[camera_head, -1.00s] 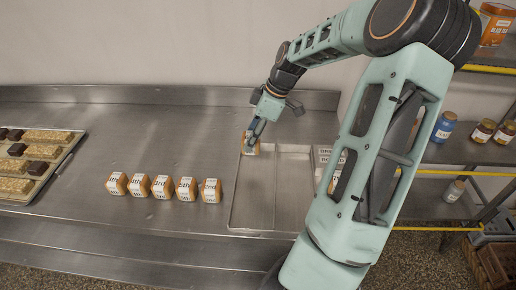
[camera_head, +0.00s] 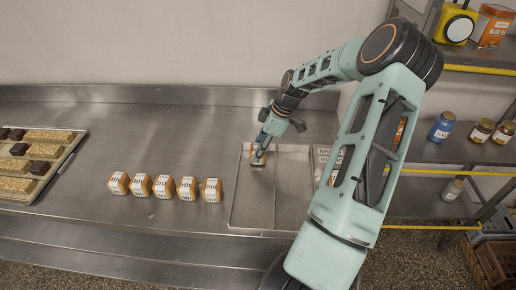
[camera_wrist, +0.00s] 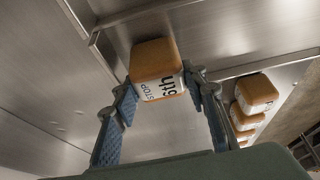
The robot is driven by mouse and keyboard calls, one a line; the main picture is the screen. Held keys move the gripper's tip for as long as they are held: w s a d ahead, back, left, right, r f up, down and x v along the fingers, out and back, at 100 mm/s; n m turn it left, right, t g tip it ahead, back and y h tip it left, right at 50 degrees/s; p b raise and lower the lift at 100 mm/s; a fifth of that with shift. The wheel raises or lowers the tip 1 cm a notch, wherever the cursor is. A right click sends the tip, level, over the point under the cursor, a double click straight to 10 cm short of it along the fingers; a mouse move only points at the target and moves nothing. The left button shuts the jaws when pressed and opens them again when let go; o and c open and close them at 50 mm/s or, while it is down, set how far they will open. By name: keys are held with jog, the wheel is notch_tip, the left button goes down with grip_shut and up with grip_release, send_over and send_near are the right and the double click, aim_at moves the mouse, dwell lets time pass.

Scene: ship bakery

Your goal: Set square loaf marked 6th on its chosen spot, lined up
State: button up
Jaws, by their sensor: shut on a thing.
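The square loaf (camera_wrist: 157,58) has a golden-brown crust and a white label with "6th" and "STOP" on it. My gripper (camera_wrist: 165,92) is shut on it, one blue finger pad at each side. In the head view the loaf (camera_head: 258,157) is over the far end of the left compartment of a shallow metal tray (camera_head: 232,200). My gripper (camera_head: 261,145) points down at it from above. I cannot tell whether the loaf touches the tray floor.
Several similar labelled loaves (camera_head: 163,186) stand in a row on the metal counter (camera_head: 150,130), left of the tray. A tray of cakes (camera_head: 50,170) lies at the far left. Shelves with jars (camera_head: 442,127) stand at the right. The tray's right compartment (camera_head: 294,185) looks empty.

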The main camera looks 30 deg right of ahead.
jog(key=shift+f, duration=0.1)
jog(key=o, duration=0.9)
jog(key=shift+r, duration=0.25)
jog(key=b+v, duration=0.1)
jog(key=v, duration=1)
jog(key=shift+s+d+r, duration=0.15)
jog(key=shift+s+r, duration=0.05)
jog(key=shift+r, duration=0.15)
